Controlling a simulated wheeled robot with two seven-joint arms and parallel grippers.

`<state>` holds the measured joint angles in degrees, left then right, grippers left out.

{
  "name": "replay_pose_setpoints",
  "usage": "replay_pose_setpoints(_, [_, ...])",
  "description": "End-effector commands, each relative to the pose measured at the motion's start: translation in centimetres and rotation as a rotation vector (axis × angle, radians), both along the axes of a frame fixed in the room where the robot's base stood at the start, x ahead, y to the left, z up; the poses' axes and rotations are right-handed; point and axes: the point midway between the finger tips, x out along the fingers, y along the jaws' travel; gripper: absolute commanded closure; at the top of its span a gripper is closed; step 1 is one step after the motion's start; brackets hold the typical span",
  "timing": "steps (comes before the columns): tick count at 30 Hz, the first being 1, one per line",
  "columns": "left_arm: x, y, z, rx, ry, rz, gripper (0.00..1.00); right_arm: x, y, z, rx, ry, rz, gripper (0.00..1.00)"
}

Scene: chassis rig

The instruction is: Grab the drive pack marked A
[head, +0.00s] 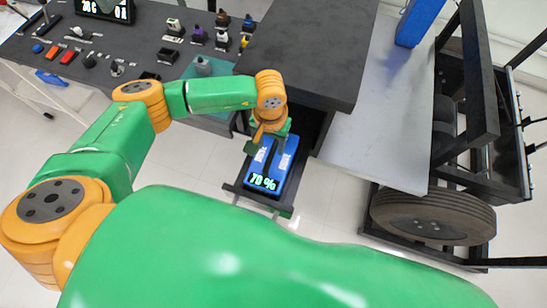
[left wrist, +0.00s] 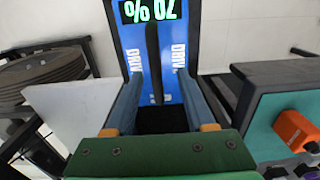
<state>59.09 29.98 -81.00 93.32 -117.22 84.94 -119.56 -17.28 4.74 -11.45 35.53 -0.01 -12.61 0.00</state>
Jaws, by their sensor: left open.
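In the left wrist view the pack (left wrist: 178,45) shows part of the word "DRIV" on both sides of the bar. No letter A can be made out on it. My left gripper (head: 268,140) is over the far end of the pack, pointing down. In the left wrist view its fingers (left wrist: 158,82) are apart, one on each side of the bar; contact cannot be told. My right gripper is not in view.
The dark bench (head: 300,45) stands close behind the tray. A grey panel (head: 375,130) and a chassis frame with a wheel (head: 432,215) are to the right. Small parts and switches lie on the left bench (head: 130,40).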

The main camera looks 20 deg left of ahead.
Motion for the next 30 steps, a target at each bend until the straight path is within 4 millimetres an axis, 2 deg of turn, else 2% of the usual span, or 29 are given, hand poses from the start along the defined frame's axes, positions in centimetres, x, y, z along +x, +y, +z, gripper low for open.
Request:
replay_pose_setpoints(1, [-0.3,-0.3,-0.4,-0.001,0.007,0.002,0.45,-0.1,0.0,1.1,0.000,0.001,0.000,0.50])
replay_pose_setpoints(2, [-0.4,-0.5,-1.0,-0.002,0.007,0.001,0.45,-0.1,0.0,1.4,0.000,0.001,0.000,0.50])
replay_pose_setpoints(3, [-0.3,-0.4,-2.1,-0.002,0.006,0.002,0.45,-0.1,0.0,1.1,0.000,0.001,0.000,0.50])
replay_pose_setpoints(6, [-0.3,-0.5,-3.3,-0.003,0.003,0.002,0.45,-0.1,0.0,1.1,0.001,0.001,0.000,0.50])
replay_pose_setpoints(12, [-0.2,-0.5,-3.6,-0.005,0.001,0.001,0.45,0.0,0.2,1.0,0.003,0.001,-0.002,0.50])
replay_pose_setpoints(14, [-0.2,-0.5,-3.5,-0.005,0.001,0.001,0.59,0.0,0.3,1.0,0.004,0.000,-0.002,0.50])
replay_pose_setpoints(18, [-0.2,-0.5,-3.5,-0.006,0.002,0.002,0.97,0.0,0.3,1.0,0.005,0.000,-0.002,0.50])
replay_pose_setpoints(19, [-0.2,-0.5,-3.5,-0.006,0.002,0.002,1.00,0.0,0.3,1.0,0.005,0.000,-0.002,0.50])
replay_pose_setpoints(30, [-0.2,-0.5,-3.5,-0.007,0.002,0.002,1.00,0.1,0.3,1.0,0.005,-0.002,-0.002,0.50])
